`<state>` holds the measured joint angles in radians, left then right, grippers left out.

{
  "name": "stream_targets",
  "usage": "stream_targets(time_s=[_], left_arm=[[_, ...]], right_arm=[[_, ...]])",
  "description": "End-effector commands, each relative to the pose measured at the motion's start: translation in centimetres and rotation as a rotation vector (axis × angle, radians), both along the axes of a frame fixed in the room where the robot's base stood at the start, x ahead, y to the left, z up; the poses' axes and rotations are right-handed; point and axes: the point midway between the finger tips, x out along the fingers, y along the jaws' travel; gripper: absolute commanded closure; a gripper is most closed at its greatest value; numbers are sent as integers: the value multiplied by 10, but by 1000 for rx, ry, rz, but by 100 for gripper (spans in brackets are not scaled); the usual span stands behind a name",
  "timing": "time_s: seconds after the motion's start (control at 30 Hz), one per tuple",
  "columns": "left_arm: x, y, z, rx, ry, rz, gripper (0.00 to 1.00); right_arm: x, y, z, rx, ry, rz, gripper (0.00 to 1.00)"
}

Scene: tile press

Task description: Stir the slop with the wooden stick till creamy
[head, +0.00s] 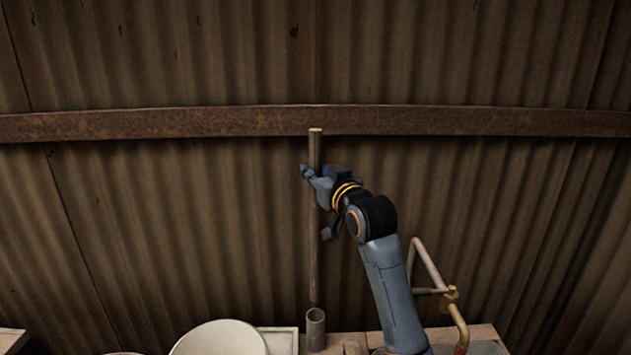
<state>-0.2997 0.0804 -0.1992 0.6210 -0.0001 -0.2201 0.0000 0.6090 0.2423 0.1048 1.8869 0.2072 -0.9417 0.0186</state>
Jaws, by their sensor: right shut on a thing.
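The wooden stick (315,255) is a long thin brown rod, held upright. My right gripper (312,180) is shut on its upper part. The stick's lower end shows just above a small grey tube-shaped holder (315,336), apparently clear of it. A large pale bowl (220,338) stands to the left of the holder, cut off by the bottom edge. I cannot make out any slop in it. My left gripper is out of view.
A corrugated metal wall (180,220) with a rusty crossbeam (160,122) rises behind the stick. A bent metal pipe (428,265) with a brass fitting stands to the right of my right arm. A wooden surface (475,334) runs along the bottom.

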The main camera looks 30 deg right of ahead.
Motion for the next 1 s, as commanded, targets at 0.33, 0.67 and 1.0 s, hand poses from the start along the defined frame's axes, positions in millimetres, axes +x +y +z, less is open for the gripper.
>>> stream_targets(time_s=[0.33, 0.67, 1.0], left_arm=[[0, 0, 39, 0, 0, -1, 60], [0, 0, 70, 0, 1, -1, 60], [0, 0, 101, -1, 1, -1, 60]], right_arm=[[0, 0, 42, 0, -3, 0, 100], [0, 0, 75, 0, -3, 0, 100], [0, 0, 109, 0, -4, 0, 100]])
